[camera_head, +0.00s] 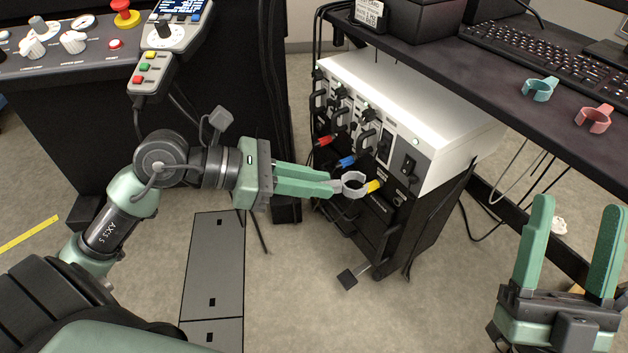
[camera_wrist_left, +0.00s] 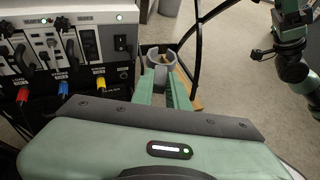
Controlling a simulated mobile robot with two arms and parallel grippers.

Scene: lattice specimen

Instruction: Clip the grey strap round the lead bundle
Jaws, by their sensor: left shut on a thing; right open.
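The grey strap (camera_head: 352,185) is an open C-shaped ring. My left gripper (camera_head: 331,185) is shut on it and holds it in the air before the white-topped cabinet, near the yellow plug. The strap also shows in the left wrist view (camera_wrist_left: 160,62) at the fingertips, with its gap facing away. Dark leads (camera_head: 428,232) hang down the cabinet's right side. A thick black lead or bundle (camera_wrist_left: 198,42) passes just right of the strap in the wrist view; I cannot tell whether they touch. My right gripper (camera_head: 577,215) is open and empty at the lower right.
The cabinet (camera_head: 400,100) carries red, blue and yellow plugs on its front. A teal clip (camera_head: 540,89) and a red clip (camera_head: 594,118) lie on the dark desk (camera_head: 480,75) beside a keyboard (camera_head: 550,55). A control console (camera_head: 70,55) stands at left. Open floor shows below.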

